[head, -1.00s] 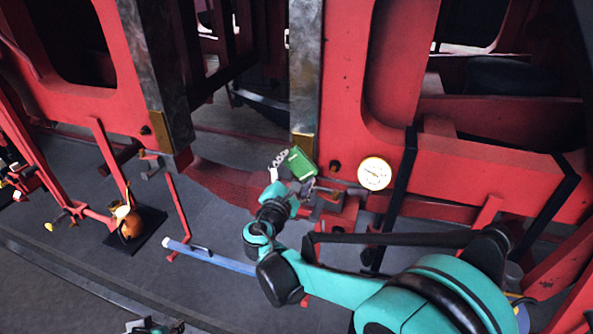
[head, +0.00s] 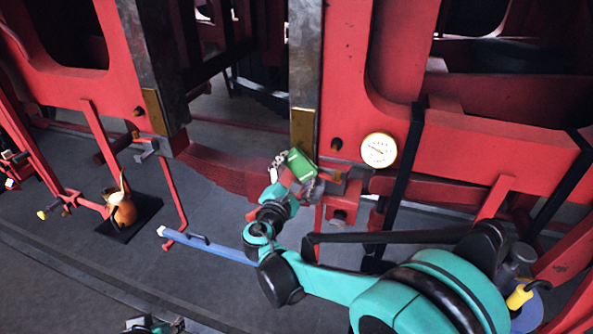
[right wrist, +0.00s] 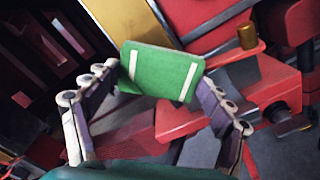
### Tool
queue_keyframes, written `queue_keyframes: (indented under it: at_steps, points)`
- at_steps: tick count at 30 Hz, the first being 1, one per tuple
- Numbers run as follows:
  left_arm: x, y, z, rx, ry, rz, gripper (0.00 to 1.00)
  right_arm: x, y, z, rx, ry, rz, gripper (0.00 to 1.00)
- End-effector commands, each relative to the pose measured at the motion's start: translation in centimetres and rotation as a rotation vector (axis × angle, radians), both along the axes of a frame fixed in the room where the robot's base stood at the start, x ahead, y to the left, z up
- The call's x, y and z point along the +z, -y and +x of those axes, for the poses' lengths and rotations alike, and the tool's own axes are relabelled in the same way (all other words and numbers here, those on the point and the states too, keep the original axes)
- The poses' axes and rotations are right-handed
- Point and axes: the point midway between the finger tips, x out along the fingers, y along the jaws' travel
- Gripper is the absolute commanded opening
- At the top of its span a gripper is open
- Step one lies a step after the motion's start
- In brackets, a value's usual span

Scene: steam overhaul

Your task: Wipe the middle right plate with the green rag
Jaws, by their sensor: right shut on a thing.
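The green rag (head: 300,163) is a folded block with pale stripes. My right gripper (head: 293,172) is shut on it; in the right wrist view the rag (right wrist: 160,72) sits between the two fingertips. A brass plate (head: 303,124) covers the foot of the right grey pillar. The rag overlaps its lower end in the head view; I cannot tell whether they touch. Brass (right wrist: 148,22) also shows behind the rag in the right wrist view. Another brass plate (head: 154,110) is on the left pillar. Part of my left gripper (head: 152,326) shows at the bottom edge, its jaws unclear.
A white gauge (head: 379,150) is on the red frame right of the pillar. Red brackets (head: 343,207) and a black strap (head: 403,165) are close to my right arm. A blue bar (head: 205,246) and an orange-brown jug (head: 124,210) are at lower left.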

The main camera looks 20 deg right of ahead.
Motion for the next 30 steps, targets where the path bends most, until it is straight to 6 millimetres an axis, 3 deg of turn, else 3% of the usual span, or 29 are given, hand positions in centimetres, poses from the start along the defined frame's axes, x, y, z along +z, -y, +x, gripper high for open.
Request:
queue_keyframes:
  at_steps: [9,24,30]
  points:
    - [0.1,0.0,0.0,0.000,0.000,0.000,0.40,0.1,-0.2,-0.2,0.000,0.000,0.000,0.58]
    - [0.1,0.0,0.0,0.000,0.000,0.000,0.40,0.1,-3.0,-4.3,0.001,0.000,0.000,0.58]
    - [0.1,0.0,0.0,0.000,0.000,0.000,0.40,0.1,-3.4,-5.0,0.000,0.000,0.000,0.58]
